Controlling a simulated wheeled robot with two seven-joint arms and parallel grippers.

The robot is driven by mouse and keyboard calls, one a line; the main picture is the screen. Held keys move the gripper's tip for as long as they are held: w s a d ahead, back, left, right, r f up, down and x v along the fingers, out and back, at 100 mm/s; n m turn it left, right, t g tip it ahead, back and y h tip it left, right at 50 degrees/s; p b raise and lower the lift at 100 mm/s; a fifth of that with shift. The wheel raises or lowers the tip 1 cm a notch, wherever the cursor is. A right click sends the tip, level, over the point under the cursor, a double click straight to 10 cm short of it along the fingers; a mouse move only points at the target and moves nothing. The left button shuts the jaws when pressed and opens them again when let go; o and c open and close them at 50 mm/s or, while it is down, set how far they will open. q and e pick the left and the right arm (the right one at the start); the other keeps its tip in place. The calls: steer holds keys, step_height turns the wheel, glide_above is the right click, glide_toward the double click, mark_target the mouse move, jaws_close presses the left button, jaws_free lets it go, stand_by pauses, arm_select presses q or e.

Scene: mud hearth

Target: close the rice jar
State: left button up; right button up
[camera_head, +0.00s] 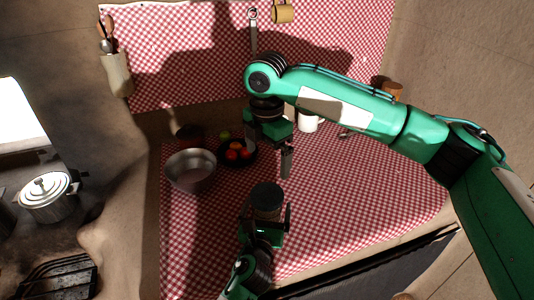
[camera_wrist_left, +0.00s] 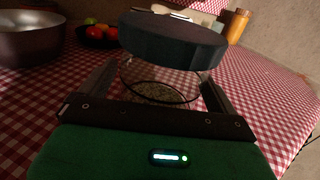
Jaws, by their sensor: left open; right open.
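The rice jar (camera_head: 266,212) stands on the checked cloth, clear glass with pale grains low inside in the left wrist view (camera_wrist_left: 160,92). A dark round lid (camera_head: 266,190) is at its top and also shows in the left wrist view (camera_wrist_left: 172,42). I cannot tell whether the lid is fully seated. My left gripper (camera_head: 265,222) is open, with one finger on each side of the jar; whether they touch the glass is unclear. My right gripper (camera_head: 286,162) is open and empty, above and behind the jar, apart from the lid.
A metal bowl (camera_head: 190,170) and a dark plate (camera_head: 248,161) of fruit and vegetables stand behind and left of the jar. A white mug (camera_head: 307,124) is at the back. The cloth (camera_head: 370,190) to the right is mostly clear. A lidded pot (camera_head: 48,196) sits far left.

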arm_select(q)
steer(key=s, duration=0.4)
steer(key=s+a, duration=0.1)
steer(key=s, duration=0.3)
steer(key=s+a+b, duration=0.1)
steer(key=s, duration=0.3)
steer(key=shift+s+f, duration=0.1)
steer(key=shift+s+a, duration=0.15)
steer(key=shift+s, duration=0.25)
